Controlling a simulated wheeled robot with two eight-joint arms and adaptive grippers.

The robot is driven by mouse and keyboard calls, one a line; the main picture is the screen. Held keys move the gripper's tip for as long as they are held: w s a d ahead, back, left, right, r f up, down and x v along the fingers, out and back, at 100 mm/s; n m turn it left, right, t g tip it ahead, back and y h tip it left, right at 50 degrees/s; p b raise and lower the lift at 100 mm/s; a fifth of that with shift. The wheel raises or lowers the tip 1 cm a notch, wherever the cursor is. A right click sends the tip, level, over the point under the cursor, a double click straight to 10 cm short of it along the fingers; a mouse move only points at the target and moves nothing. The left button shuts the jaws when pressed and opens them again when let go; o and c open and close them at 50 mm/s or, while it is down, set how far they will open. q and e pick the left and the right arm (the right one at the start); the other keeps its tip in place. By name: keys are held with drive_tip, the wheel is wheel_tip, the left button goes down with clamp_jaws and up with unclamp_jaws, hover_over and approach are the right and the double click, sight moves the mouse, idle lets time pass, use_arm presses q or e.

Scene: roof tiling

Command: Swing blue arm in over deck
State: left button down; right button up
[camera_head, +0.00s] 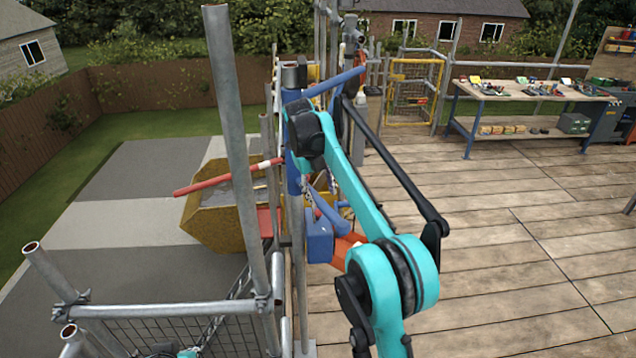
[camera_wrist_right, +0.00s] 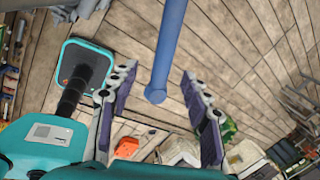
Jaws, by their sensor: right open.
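The blue arm (camera_head: 340,82) is a tube near the top of a blue post (camera_head: 293,170) at the deck's left edge. In the head view it points right and slightly up from the post. In the right wrist view the blue arm (camera_wrist_right: 170,45) hangs between the spread fingers, its end near the middle, with deck planks behind it. My right gripper (camera_wrist_right: 157,78) is open around the tube, with gaps on both sides; contact is not visible. In the head view my right gripper (camera_head: 338,108) is partly hidden by my turquoise arm.
A yellow skip (camera_head: 215,212) stands below, left of the deck, with a red and white bar (camera_head: 225,178) in front. Scaffold poles (camera_head: 236,150) stand along the left edge. A workbench (camera_head: 530,90) with tools is at the back right. The deck (camera_head: 500,240) is clear at right.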

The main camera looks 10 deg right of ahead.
drive_tip(key=shift+v, duration=2.25)
drive_tip(key=s+d+f+n+t+y+b, duration=0.1)
drive_tip(key=s+f+n+t+b, duration=0.1)
drive_tip(key=s+f+n+b, duration=0.8)
drive_tip(key=s+d+f+n+t+b, duration=0.1)
drive_tip(key=s+f+n+t+b, duration=0.1)
drive_tip(key=s+f+n+b, duration=0.8)
drive_tip(key=s+d+f+n+t+y+b, duration=0.1)
drive_tip(key=s+f+n+b, duration=0.8)
drive_tip(key=f, duration=1.4)
drive_tip(key=s+n+t, duration=0.1)
drive_tip(key=s+n, duration=0.2)
drive_tip(key=s, duration=0.2)
drive_tip(key=shift+s+d+y+b, duration=0.2)
drive_tip(key=shift+s+y+b, duration=0.1)
drive_tip(key=shift+s+b, duration=0.1)
